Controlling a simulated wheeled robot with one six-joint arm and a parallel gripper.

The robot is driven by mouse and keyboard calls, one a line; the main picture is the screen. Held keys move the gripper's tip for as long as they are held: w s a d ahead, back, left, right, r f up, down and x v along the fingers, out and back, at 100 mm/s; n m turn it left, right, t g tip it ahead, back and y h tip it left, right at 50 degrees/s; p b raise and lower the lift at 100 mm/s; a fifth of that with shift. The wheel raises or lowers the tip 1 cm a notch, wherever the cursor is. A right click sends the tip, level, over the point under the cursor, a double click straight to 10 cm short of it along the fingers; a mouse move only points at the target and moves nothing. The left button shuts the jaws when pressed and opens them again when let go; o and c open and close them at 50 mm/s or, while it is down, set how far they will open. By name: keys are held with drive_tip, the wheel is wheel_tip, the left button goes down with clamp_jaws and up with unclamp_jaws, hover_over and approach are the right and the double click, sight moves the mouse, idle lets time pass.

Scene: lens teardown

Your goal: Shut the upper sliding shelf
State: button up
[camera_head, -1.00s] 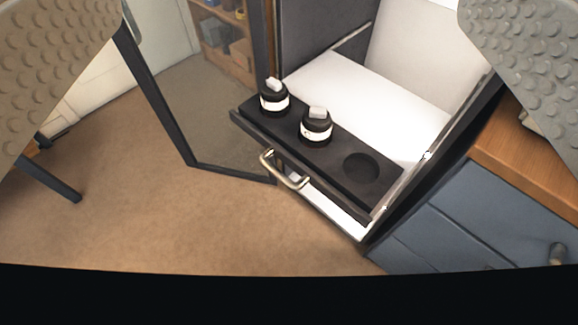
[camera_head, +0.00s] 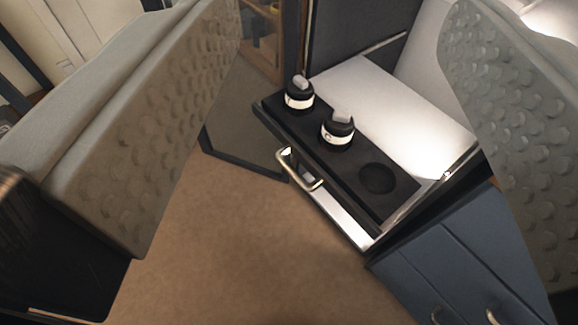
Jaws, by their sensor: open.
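The upper sliding shelf (camera_head: 388,208) is pulled out of the white-lined cabinet (camera_head: 395,105). It has a black top with two black jars with white labels, a left jar (camera_head: 299,96) and a right jar (camera_head: 338,131), and one empty round recess (camera_head: 377,178). A metal handle (camera_head: 300,170) is on its front edge. My gripper (camera_head: 345,130) is open, its two studded fingers wide apart at the left and right of the picture. The shelf and handle show between the fingers, farther off, and nothing is held.
An open dark-framed door (camera_head: 240,165) stands left of the shelf. Blue drawers (camera_head: 450,265) with metal handles are at the lower right. Brown floor (camera_head: 220,265) lies free in front of the shelf.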

drive_tip(key=w+a+f+n+g, duration=0.1)
drive_tip(key=w+f, duration=0.1)
drive_tip(key=f, duration=0.1)
drive_tip(key=w+a+f+n+g, duration=0.1)
drive_tip(key=w+f+g, duration=0.1)
drive_tip(key=w+a+f+n+g, duration=0.1)
drive_tip(key=w+f+n, duration=0.1)
drive_tip(key=w+f, duration=0.1)
drive_tip(key=shift+a+f, duration=0.3)
drive_tip(key=shift+f, duration=0.05)
clamp_jaws()
drive_tip(key=w+a+f+n+g+h, duration=0.35)
drive_tip(key=a+f+n, duration=0.25)
drive_tip(key=f, duration=0.3)
drive_tip(key=w+a+f+n+g+h, duration=0.2)
drive_tip(key=w+a+f+n+h, duration=0.3)
drive_tip(key=f, duration=0.3)
drive_tip(key=w+a+f+n+g+h, duration=0.25)
drive_tip(key=a+f+n+h, duration=0.3)
drive_tip(key=f, duration=0.35)
drive_tip(key=w+d+f, duration=0.2)
drive_tip(key=d, duration=0.4)
drive_tip(key=w+d+f+n, duration=0.1)
drive_tip(key=w+d+f, duration=0.1)
drive_tip(key=d, duration=0.3)
drive_tip(key=shift+w+d+f+y, duration=0.3)
drive_tip(key=shift+w+d+y, duration=0.1)
drive_tip(key=shift+w, duration=0.25)
